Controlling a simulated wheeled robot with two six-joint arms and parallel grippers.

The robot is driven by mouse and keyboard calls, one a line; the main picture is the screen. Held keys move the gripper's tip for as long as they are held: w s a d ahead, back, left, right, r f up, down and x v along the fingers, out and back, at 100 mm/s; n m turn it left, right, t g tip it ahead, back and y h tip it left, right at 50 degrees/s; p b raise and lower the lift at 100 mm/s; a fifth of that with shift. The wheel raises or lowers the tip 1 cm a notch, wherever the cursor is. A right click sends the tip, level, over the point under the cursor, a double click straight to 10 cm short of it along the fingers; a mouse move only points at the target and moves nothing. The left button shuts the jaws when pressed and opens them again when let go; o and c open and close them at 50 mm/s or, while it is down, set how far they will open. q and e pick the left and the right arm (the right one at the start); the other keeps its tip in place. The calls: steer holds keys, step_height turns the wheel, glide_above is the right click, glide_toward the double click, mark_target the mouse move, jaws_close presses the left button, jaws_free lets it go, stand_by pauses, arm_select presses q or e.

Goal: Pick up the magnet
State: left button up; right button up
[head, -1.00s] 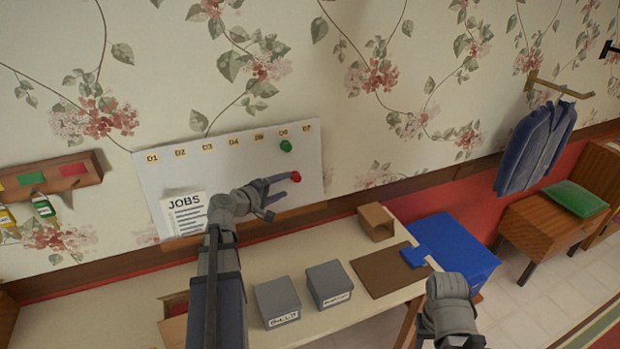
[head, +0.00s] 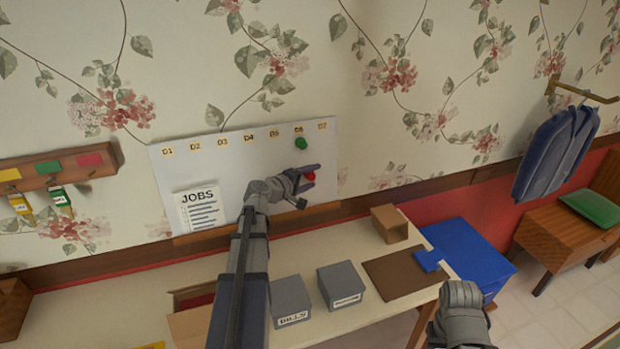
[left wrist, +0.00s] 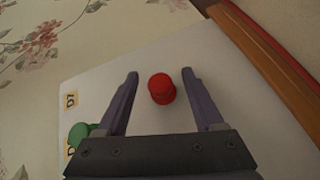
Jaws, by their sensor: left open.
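A red magnet (head: 310,177) sits on the whiteboard (head: 240,160) on the wall, near its lower right. My left gripper (head: 308,178) is open in front of the board, its fingers pointing at the red magnet. In the left wrist view the red magnet (left wrist: 161,88) lies between the tips of the two open fingers (left wrist: 161,80), with a gap on each side. A green magnet (head: 301,143) is higher on the board, below the D6 label. It also shows in the left wrist view (left wrist: 78,134), left of the fingers. My right arm (head: 462,312) shows at lower right; its fingers are not visible.
A JOBS sheet (head: 202,208) hangs at the board's lower left. Below is a desk (head: 350,250) with two grey boxes (head: 293,298), a brown mat (head: 395,280) and a small cardboard box (head: 390,223). A blue bin (head: 480,252) stands right of the desk. A wooden key rack (head: 100,160) is at left.

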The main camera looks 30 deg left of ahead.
arm_select(q)
steer(key=shift+w, duration=0.1)
steer(key=shift+c, duration=0.2)
jaws_close()
stand_by(0.4)
